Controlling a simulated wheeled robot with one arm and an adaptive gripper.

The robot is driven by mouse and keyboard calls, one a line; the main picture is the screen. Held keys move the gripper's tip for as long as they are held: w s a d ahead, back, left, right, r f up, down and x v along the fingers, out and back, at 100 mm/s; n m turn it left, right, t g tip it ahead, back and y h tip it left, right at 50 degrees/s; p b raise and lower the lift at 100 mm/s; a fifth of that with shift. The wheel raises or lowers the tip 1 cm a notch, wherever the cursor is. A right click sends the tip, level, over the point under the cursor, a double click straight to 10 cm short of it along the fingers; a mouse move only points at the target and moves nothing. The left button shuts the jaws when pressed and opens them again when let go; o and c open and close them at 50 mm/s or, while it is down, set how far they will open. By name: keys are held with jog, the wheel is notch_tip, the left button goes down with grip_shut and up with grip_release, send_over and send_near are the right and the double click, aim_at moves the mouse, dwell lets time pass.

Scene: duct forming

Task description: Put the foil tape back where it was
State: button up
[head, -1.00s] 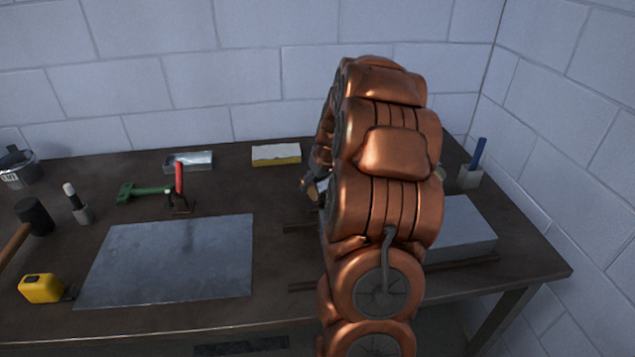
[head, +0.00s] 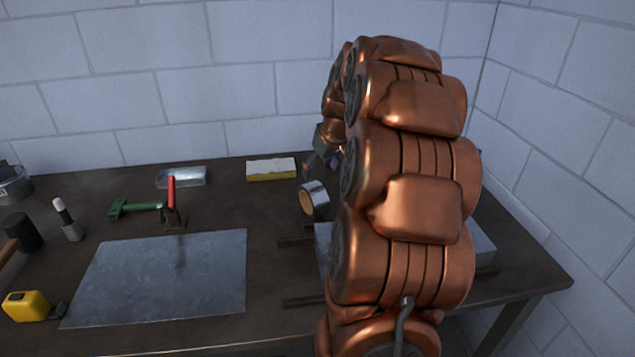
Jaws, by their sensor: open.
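The foil tape (head: 314,200) is a silver roll with a tan core. It appears to stand on its edge on the workbench, behind the grey metal block. My gripper (head: 309,172) is above and behind the roll in the picture. It is small and partly hidden by my copper-coloured arm. It is open, and a small gap seems to show between it and the roll. I cannot tell its exact distance from the roll.
A grey block (head: 484,250) lies on dark rails behind my arm. A sheet of metal (head: 165,278), yellow tape measure (head: 27,306), red-handled tool (head: 171,195), green tool (head: 135,207), metal tray (head: 182,178) and yellow-sided block (head: 271,170) occupy the bench's left and back.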

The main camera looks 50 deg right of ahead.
jog(key=s+a+f+n+g+y, duration=0.1)
jog(key=s+a, duration=0.2)
jog(key=a, duration=0.9)
jog(key=s+a+n+g+y, duration=0.1)
jog(key=s+a+g, duration=0.15)
jog(key=a, duration=0.95)
jog(key=s+a+f+g, duration=0.1)
jog(key=s+a+f, duration=0.1)
jog(key=s+a, duration=0.4)
jog(key=s+a+f+n+g, duration=0.1)
jog(key=s+a+f, duration=0.2)
jog(key=s, duration=1.1)
jog(key=a, duration=0.3)
jog(key=shift+s+a+g+h, duration=0.2)
jog(key=shift+s+g+h, duration=0.15)
jog(key=shift+h, duration=0.05)
jog(key=shift+f, duration=0.1)
jog(key=shift+r+p, duration=0.75)
